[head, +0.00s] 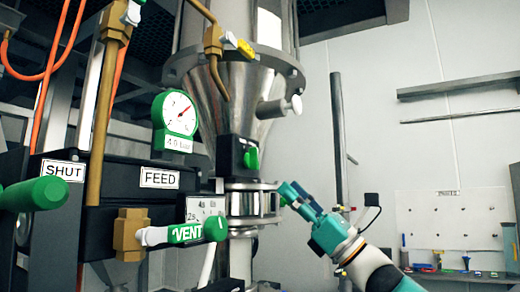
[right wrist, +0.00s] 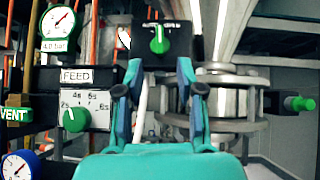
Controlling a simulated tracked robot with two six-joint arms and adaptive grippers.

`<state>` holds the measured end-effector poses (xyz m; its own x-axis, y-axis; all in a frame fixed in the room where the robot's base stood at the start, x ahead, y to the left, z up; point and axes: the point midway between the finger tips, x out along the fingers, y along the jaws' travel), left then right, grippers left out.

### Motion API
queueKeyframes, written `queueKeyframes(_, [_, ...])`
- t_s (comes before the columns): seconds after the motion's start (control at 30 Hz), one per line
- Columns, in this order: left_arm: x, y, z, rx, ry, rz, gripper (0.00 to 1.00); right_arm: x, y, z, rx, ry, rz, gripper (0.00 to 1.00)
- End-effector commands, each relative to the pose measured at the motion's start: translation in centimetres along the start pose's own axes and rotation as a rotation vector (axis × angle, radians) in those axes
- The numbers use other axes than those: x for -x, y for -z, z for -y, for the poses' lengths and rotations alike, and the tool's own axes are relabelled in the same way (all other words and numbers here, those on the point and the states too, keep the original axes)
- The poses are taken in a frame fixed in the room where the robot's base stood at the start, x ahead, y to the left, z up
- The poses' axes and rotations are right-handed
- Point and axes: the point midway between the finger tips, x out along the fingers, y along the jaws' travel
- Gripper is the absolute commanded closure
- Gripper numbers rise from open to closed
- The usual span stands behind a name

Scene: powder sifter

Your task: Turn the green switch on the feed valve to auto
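The green switch (head: 251,158) sits on a black box (head: 236,150) on the front of the steel cone. In the right wrist view the switch (right wrist: 159,40) shows a roughly upright grip. The label above it reads AUTO at the left; the rest is too small to read surely. My right gripper (head: 287,193) is to the right of and below the switch in the head view. In the right wrist view its fingers (right wrist: 159,68) are apart with nothing between them, and the switch appears beyond and slightly above the tips. My left gripper is not in view.
A steel clamp flange (right wrist: 225,125) lies close behind the right finger. A FEED panel with a green dial (right wrist: 75,119) and a pressure gauge (right wrist: 60,28) are at the left. A green VENT handle (head: 186,233) and a green bar (head: 35,193) stick out at the left.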

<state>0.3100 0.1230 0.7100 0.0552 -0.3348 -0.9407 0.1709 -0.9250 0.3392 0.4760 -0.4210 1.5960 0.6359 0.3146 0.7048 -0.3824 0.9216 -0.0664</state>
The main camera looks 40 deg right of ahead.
Motion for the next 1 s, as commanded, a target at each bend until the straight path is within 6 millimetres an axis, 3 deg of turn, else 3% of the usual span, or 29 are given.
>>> queueKeyframes(0.03, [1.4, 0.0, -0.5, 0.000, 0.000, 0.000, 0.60, -1.8, -0.5, 0.0, -0.003, -0.003, 0.002, 0.62])
queueKeyframes(0.1, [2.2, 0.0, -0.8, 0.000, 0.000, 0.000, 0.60, -3.3, -0.5, 0.0, -0.004, -0.003, 0.001, 0.62])
queueKeyframes(0.4, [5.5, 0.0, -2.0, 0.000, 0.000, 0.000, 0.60, -8.8, -0.3, 0.0, -0.001, -0.001, 0.000, 0.62])
queueKeyframes(0.6, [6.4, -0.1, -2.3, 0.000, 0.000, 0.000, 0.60, -10.4, -0.1, 0.0, 0.000, 0.000, -0.001, 0.62])
queueKeyframes(0.93, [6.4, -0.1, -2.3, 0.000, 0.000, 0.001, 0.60, -10.5, 0.0, 0.0, 0.001, 0.001, -0.001, 0.62])
queueKeyframes(1.0, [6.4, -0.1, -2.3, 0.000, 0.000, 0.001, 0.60, -10.5, 0.0, 0.0, 0.001, 0.001, -0.001, 0.71])
